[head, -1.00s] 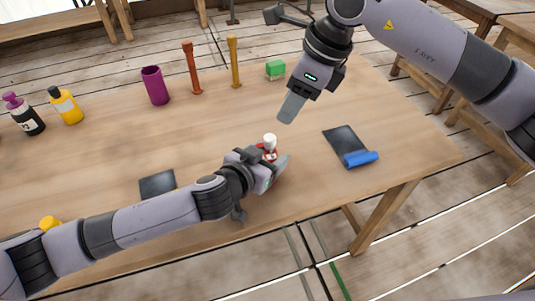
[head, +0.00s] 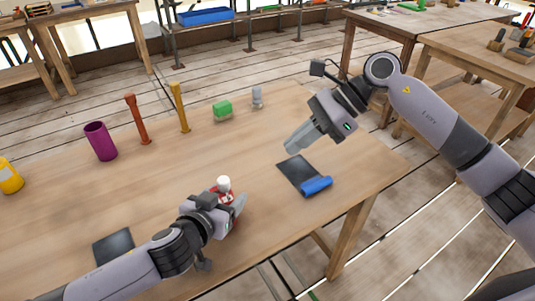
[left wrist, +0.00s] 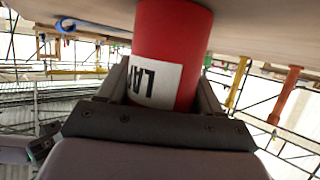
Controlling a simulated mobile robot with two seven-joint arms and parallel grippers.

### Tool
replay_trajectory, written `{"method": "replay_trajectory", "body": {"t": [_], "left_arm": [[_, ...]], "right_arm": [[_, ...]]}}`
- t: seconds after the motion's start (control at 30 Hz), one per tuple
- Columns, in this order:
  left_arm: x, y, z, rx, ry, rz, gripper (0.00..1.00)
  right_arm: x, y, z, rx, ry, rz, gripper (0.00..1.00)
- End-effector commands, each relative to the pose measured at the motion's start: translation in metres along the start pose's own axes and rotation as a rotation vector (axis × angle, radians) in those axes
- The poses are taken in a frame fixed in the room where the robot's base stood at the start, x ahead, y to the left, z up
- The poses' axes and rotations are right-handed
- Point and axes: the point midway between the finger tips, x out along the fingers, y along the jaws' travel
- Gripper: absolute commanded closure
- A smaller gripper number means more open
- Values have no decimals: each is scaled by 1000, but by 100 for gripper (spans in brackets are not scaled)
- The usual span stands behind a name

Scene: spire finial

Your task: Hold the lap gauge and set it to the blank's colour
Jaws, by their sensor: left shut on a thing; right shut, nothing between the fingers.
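The lap gauge is a red cylinder with a white knob (head: 223,183) on top, upright on or just above the table in the head view. My left gripper (head: 233,207) is shut around its red body, which it partly hides. In the left wrist view the red body (left wrist: 172,35) sits between the fingers, with a white label (left wrist: 153,82) reading "LAP", partly cut off. My right gripper (head: 298,138) is shut and empty, in the air above the dark mat. A blue cylinder (head: 316,186) lies at that mat's near edge. I cannot tell which thing is the blank.
A dark mat (head: 297,170) lies right of the gauge, another (head: 112,248) at left. A purple cup (head: 100,141), red spindle (head: 136,118), yellow spindle (head: 179,106), green block (head: 222,110) and small grey piece (head: 257,97) stand along the back. The middle table is clear.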

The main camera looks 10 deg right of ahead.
Motion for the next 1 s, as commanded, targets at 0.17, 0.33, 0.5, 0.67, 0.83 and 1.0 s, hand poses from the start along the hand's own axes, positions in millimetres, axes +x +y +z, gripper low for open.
{"method": "replay_trajectory", "body": {"t": [0.17,0.33,0.5,0.67,0.83,1.0], "left_arm": [[0,0,0,0,0,0,70],[0,0,0,0,0,0,70],[0,0,0,0,0,0,70],[0,0,0,0,0,0,70],[0,0,0,0,0,0,70],[0,0,0,0,0,0,70]], "right_arm": [[33,1,1,1,-2,6,100],[71,2,1,1,-1,7,100],[100,1,9,-2,-3,4,100],[115,0,22,0,0,1,100],[121,0,27,1,1,1,100],[122,0,28,1,2,1,100]]}}
